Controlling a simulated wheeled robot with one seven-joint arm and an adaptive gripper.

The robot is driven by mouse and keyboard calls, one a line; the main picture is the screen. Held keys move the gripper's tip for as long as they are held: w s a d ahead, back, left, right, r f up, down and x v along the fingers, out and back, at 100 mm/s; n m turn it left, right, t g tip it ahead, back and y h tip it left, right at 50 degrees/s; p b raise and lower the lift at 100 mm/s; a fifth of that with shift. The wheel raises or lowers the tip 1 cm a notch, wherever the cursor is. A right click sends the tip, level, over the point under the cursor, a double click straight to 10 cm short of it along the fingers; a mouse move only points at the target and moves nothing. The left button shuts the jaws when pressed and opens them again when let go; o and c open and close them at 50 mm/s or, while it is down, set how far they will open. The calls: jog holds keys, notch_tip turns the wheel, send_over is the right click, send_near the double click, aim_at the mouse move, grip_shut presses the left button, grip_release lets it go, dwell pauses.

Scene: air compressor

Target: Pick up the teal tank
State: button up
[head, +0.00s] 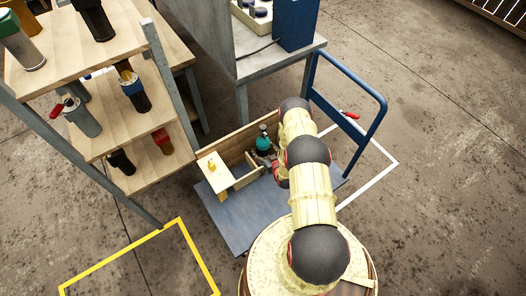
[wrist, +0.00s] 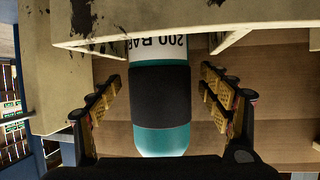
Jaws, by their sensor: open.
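The teal tank (head: 263,143) stands upright in a wooden crate (head: 238,150) on the blue cart in the head view. In the wrist view, the tank (wrist: 161,137) is teal with a wide black band and a white section lettered "200 BAR". My gripper (wrist: 162,95) is open, with one finger on each side of the tank's black band. Gaps show between both fingers and the tank, and no contact is visible. In the head view my arm reaches down to the crate and hides part of it. The tank's lower end is hidden there.
The blue cart (head: 243,217) has a bent handle (head: 350,85). A wooden shelf (head: 130,120) with several tanks stands left, and a grey table (head: 280,62) stands behind. Floor is clear at front left.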

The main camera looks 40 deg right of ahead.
jog(key=shift+w+d+f, duration=0.1)
jog(key=shift+w+f, duration=0.1)
jog(key=shift+w, duration=0.2)
jog(key=shift+c, duration=0.7)
jog(key=c, duration=1.9)
grip_shut()
jog(key=shift+w+d+r, duration=0.1)
jog(key=shift+r, duration=0.05)
